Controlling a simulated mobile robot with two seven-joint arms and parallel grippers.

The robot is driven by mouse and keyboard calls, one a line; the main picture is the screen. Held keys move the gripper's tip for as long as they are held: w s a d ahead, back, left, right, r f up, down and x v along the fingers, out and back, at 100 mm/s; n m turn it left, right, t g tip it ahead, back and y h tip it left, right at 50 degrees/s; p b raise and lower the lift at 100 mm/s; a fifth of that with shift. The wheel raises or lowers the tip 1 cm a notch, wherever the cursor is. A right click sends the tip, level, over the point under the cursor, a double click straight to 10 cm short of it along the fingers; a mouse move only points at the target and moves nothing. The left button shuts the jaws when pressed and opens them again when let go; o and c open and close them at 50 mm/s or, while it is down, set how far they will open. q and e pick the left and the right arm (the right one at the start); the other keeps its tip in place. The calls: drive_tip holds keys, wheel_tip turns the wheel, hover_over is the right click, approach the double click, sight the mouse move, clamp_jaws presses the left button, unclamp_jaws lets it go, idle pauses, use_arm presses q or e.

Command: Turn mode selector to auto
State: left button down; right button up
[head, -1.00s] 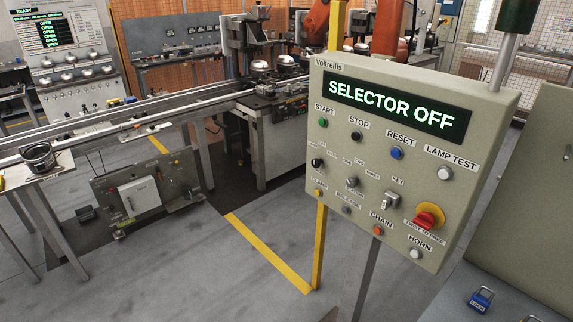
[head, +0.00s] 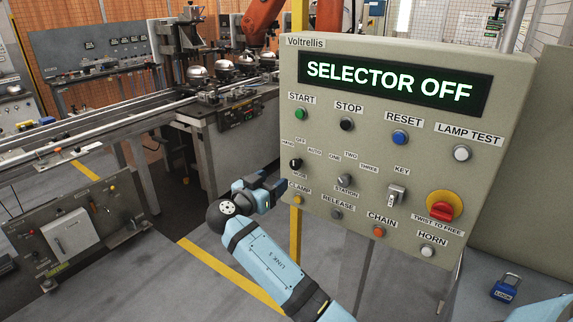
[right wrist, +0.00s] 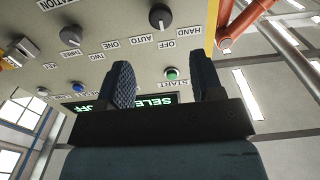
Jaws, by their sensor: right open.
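The mode selector (head: 295,163) is a small black knob at the left edge of the grey-green Voltrellis panel (head: 440,55), with HAND, OFF and AUTO labels above it. In the right wrist view the mode selector (right wrist: 160,17) shows at the top, beyond the fingers. The panel display (head: 390,82) reads SELECTOR OFF. My right gripper (head: 280,187) is just below and left of the knob, near the panel's left edge. In the right wrist view its two dark ribbed fingers (right wrist: 165,82) are apart with nothing between them. My left gripper is not in view.
The station selector (head: 345,180) and START button (head: 300,114) are close to the mode selector. The red emergency stop (head: 442,210) is at the lower right. A yellow post (head: 296,235) stands beneath the panel. A blue lock (head: 506,288) lies at the lower right.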

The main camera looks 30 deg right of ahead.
sight(294, 165)
drive_tip(key=p+x, duration=0.1)
drive_tip(key=x, duration=0.9)
drive_tip(key=shift+r, duration=0.1)
drive_tip(key=shift+w+d, duration=0.35)
drive_tip(key=shift+d, duration=0.25)
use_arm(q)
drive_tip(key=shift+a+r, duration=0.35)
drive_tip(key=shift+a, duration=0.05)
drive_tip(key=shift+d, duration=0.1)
use_arm(e)
drive_tip(key=shift+c, duration=0.3)
